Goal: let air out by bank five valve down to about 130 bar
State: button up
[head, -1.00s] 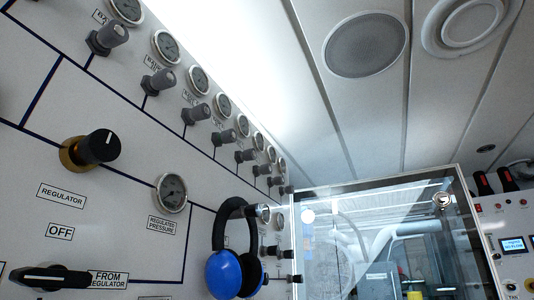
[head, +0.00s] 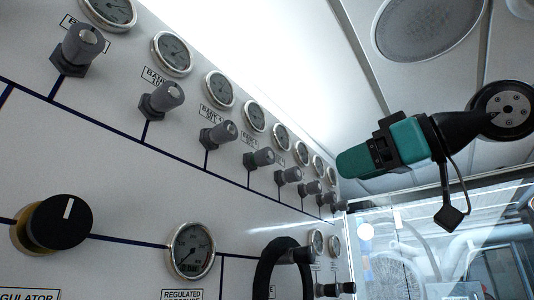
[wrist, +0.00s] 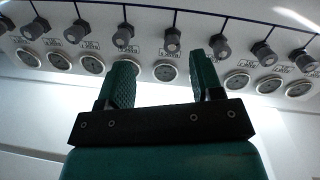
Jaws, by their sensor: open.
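A row of grey valve knobs runs along the white panel, each paired with a round gauge. The near knobs (head: 83,44), (head: 167,97) and (head: 220,133) are clearest in the head view. The bank labels are too small or angled for me to tell which valve is bank five, and the gauge readings are illegible. My teal gripper (head: 352,165) is at the right in the head view, off the panel. In the wrist view my gripper (wrist: 164,80) is open and empty; one grey knob (wrist: 172,38) and its gauge (wrist: 165,71) show between the fingers.
A black regulator knob (head: 58,222) and a regulated pressure gauge (head: 191,249) sit lower on the panel. A glass window (head: 450,240) lies beyond. Open air lies between gripper and panel.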

notch_tip(320, 180, up, 5)
jog(key=s+n+y, duration=0.1)
jog(key=s+n, duration=0.1)
jog(key=p, duration=0.6)
send_near(270, 156)
jog(key=x, duration=1)
jog(key=shift+r, duration=0.15)
jog(key=shift+w+a, duration=0.35)
jog(key=c, duration=0.9)
